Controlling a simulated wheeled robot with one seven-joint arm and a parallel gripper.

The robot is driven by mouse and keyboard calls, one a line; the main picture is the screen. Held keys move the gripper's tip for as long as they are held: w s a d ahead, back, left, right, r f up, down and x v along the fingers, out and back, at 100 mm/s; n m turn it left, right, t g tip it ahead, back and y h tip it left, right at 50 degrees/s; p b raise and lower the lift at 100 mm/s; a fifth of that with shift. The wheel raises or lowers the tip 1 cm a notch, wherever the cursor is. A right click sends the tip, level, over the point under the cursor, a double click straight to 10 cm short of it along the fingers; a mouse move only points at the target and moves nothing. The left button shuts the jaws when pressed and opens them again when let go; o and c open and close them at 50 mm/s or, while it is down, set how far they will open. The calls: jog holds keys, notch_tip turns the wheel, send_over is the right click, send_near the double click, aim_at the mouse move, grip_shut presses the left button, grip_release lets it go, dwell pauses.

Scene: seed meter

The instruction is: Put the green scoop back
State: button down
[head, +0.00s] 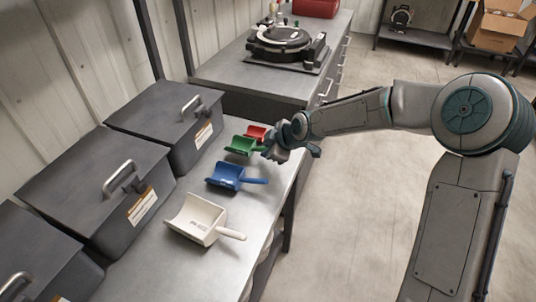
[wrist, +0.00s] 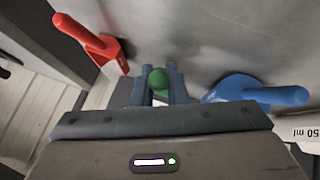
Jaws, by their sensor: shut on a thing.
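The green scoop (head: 241,146) is on or just above the metal bench in the head view, between the red scoop (head: 256,133) and the blue scoop (head: 228,176). My gripper (head: 268,148) is at its handle end, on the right side of the scoop. In the wrist view my gripper (wrist: 158,88) is shut on the green scoop's handle (wrist: 158,80), with a finger on each side. Most of the green scoop is hidden in the wrist view. I cannot tell whether the scoop touches the bench.
A white scoop (head: 199,219) lies nearest on the bench (head: 150,262). The blue scoop (wrist: 256,92) and red scoop (wrist: 92,42) flank my gripper closely in the wrist view. Dark lidded bins (head: 88,178) line the wall side. A round device (head: 284,42) stands on the far counter.

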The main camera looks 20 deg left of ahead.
jog(key=shift+f, duration=1.15)
jog(key=c, duration=1.5)
grip_release()
jog(key=shift+f, duration=0.1)
jog(key=shift+o, duration=0.2)
jog(key=shift+r, duration=0.2)
jog(key=v, duration=1.1)
jog(key=shift+d+r, duration=0.25)
jog(key=shift+r, duration=0.05)
jog(key=shift+s, duration=0.1)
